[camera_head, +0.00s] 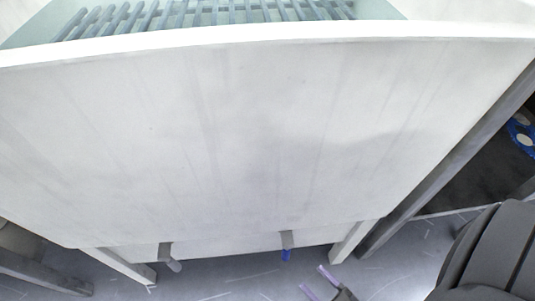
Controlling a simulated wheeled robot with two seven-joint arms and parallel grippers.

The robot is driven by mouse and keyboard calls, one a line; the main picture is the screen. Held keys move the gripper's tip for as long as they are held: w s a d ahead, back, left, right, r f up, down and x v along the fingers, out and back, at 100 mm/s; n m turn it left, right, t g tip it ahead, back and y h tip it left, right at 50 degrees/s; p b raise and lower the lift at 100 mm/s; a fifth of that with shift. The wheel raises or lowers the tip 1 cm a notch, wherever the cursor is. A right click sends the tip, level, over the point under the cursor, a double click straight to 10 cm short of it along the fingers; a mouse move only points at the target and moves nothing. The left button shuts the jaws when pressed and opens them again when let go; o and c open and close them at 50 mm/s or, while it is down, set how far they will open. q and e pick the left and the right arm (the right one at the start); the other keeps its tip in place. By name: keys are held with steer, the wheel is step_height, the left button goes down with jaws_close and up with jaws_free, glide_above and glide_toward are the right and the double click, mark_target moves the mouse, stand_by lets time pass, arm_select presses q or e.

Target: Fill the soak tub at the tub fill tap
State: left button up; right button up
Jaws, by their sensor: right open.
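A large white basin front (230,130) fills most of the head view, with a pale rim along its top. Under its lower edge hang two small levers or pedals: one with a grey tip (174,266) at the left and one with a blue tip (286,255) at the right. My right gripper (313,279) is at the bottom, its two purple-tipped fingers apart and empty, a little below and right of the blue tip in the picture. My left gripper is out of view. I cannot make out a soak tub or a tap spout.
A blue-grey slatted rack (200,14) lies inside the basin top. White legs (350,240) stand under the front. At the right a dark shelf unit (470,175) holds a blue item with pale discs (522,136). Grey floor (225,280) shows below. My dark arm covers the lower right.

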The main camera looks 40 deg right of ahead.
mark_target(287, 249)
steer(key=w, duration=0.9)
steer(key=shift+w+a+r, duration=0.1)
steer(key=shift+w+a, duration=0.1)
steer(key=shift+w, duration=0.2)
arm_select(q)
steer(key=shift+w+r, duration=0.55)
arm_select(e)
jaws_close()
